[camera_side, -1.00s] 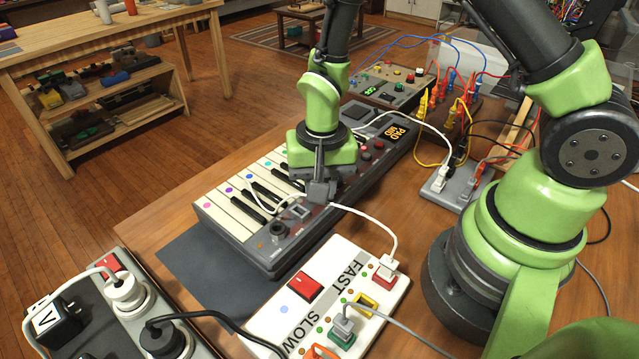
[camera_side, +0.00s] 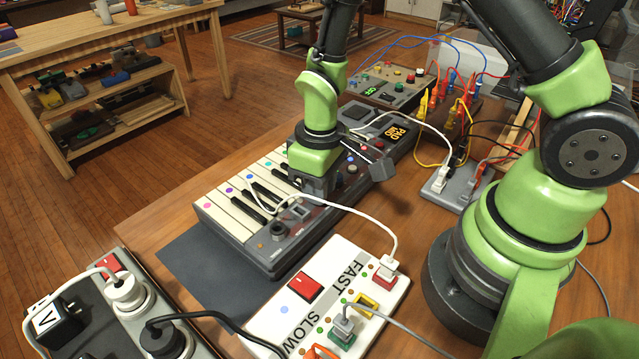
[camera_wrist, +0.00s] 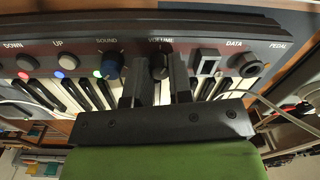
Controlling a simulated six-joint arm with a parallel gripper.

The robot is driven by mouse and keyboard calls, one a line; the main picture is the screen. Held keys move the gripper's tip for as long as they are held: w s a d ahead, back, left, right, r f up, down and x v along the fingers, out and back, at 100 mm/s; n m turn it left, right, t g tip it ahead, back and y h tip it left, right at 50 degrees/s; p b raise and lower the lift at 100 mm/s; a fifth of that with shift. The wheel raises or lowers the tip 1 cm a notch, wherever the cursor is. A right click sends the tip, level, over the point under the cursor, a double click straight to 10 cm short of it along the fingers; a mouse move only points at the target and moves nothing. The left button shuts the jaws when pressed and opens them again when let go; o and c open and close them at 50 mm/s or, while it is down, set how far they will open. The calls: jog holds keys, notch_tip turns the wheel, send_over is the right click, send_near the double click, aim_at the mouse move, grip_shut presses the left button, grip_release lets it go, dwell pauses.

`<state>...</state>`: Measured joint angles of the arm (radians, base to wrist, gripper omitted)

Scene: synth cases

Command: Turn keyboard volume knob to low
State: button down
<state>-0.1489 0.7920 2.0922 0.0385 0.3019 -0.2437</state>
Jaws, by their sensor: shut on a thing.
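The keyboard (camera_side: 238,222) lies on the wooden table with its keys toward the left in the side view. In the wrist view its panel (camera_wrist: 205,42) carries the labels DOWN, UP, SOUND, VOLUME, DATA and PEDAL. The dark volume knob (camera_wrist: 158,66) sits below the word VOLUME, between my two fingers. My gripper (camera_side: 312,190) is low over the keyboard panel and shut on that knob; its fingers also show in the wrist view (camera_wrist: 161,75). In the side view my gripper hides the knob. The knob's pointer mark cannot be made out.
The blue-capped sound knob (camera_wrist: 112,67) is close beside my left finger in the wrist view. A white cable (camera_side: 345,208) loops over the keyboard. A white FAST/SLOW box (camera_side: 330,270) stands in front, and a grey socket strip (camera_side: 455,187) to the right.

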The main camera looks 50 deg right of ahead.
jog(key=n, duration=0.4)
jog(key=shift+w+n, duration=0.1)
jog(key=shift+n, duration=0.2)
jog(key=n, duration=0.3)
jog(key=shift+n, duration=0.4)
jog(key=n, duration=1.2)
jog(key=shift+n+h, duration=0.3)
jog(key=n, duration=0.3)
jog(key=shift+n, duration=0.3)
jog(key=n, duration=0.3)
jog(key=shift+n, duration=2.2)
